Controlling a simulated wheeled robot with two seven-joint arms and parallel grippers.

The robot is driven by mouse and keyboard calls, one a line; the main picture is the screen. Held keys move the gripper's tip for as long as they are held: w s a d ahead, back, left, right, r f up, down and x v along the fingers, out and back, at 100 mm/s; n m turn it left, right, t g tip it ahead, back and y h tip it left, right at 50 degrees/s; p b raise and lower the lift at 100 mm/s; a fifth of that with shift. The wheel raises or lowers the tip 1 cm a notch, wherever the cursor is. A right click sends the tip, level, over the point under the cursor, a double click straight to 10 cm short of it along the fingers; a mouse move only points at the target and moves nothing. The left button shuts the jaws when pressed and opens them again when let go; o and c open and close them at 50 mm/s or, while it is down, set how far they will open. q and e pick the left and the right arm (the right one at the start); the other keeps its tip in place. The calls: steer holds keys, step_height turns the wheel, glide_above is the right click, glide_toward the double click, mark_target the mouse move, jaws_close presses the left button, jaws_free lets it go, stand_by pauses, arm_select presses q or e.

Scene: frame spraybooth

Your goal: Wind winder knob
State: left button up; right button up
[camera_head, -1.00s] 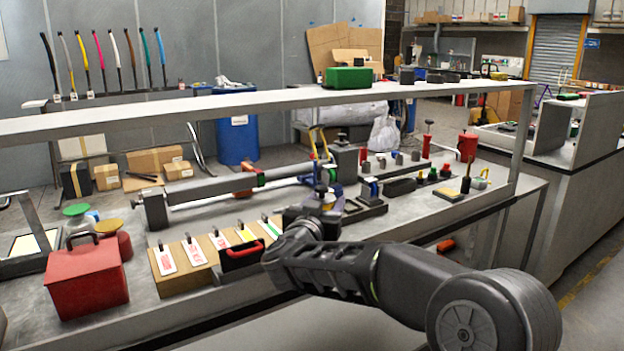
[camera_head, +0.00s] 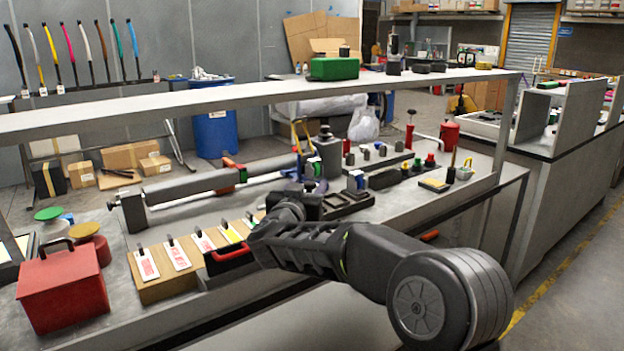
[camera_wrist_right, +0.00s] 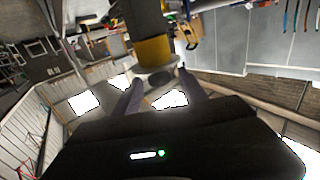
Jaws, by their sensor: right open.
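A long grey winder roller (camera_head: 190,186) lies along the bench. At its right end stands a grey block (camera_head: 328,158) with a small dark knob (camera_head: 325,131) on top. My right gripper (camera_head: 297,188) is in front of this end, largely hidden by its own wrist. In the right wrist view, the open right gripper (camera_wrist_right: 160,92) has its two fingers apart. A grey cylinder with a yellow band (camera_wrist_right: 153,52) and a dark end reaches toward the gap between them; I cannot tell whether it touches, or whether it is the knob. My left gripper is not in view.
A red toolbox (camera_head: 62,288) and a wooden rack of tags (camera_head: 165,286) stand at the bench's front left. A raised shelf (camera_head: 240,95) with a green case (camera_head: 333,69) spans above. Small parts and a red canister (camera_head: 449,134) stand at the right.

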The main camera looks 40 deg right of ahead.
steer(key=shift+x, duration=2.35)
steer(key=shift+c, duration=0.3)
jaws_close()
